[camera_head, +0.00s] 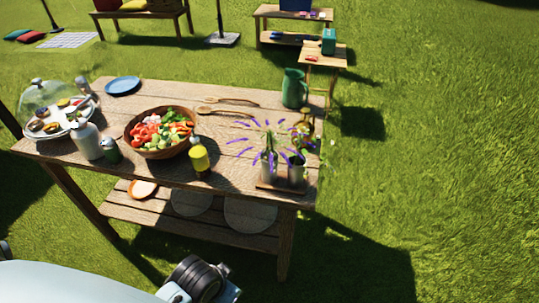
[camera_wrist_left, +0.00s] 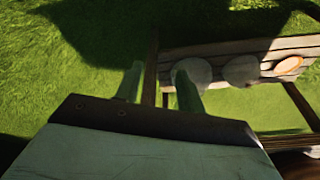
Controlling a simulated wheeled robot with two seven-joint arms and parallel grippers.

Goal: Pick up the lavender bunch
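The lavender bunch (camera_head: 266,140), with purple spikes and green stems, stands in a small metal pot near the right end of the wooden garden table (camera_head: 185,95). A second small pot (camera_head: 297,172) with a plant stands close beside it, and the purple spikes overlap there. My left gripper (camera_wrist_left: 157,85) shows in the left wrist view with its two pale green fingers apart and nothing between them. It is away from the lavender, which is not in that view. My left gripper does not clearly show in the head view, and my right gripper is not visible.
A green jug (camera_head: 294,88) stands behind the lavender. A yellow bottle (camera_head: 199,157) and a salad bowl (camera_head: 160,132) stand to its left. A domed tray (camera_head: 45,112) is at the far left. Plates lie on the lower shelf (camera_head: 185,222). Open grass lies right of the table.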

